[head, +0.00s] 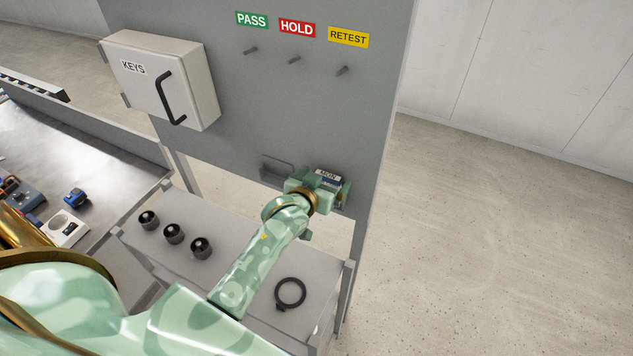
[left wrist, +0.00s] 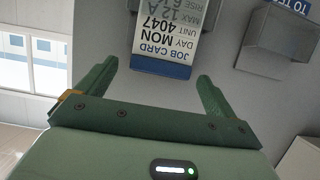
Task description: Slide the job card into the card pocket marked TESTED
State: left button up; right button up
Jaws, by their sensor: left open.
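The job card (left wrist: 170,38), white with a blue top band, shows upside down in the left wrist view. Its lower part runs into a grey pocket (left wrist: 95,5) whose marking is out of sight. In the head view the card (head: 328,177) stands out just past my left gripper (head: 322,190), which hides most of that pocket. My left gripper is open; in the left wrist view its two fingers (left wrist: 158,72) stand apart around the card's top end, with gaps beside it. A second, empty-looking pocket (left wrist: 282,42) has a partly cut-off blue label starting "TO T". My right gripper is not in view.
The grey panel (head: 300,110) carries PASS, HOLD and RETEST signs over pegs, and a KEYS cabinet (head: 160,80). Below, a bench (head: 245,235) holds black knobs (head: 173,233) and a black ring (head: 290,292). Floor at right is clear.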

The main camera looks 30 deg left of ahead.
pick_arm(q)
jog(key=a+v, duration=0.1)
jog(key=v, duration=1.5)
jog(key=shift+d, duration=0.45)
jog(key=shift+s, duration=0.1)
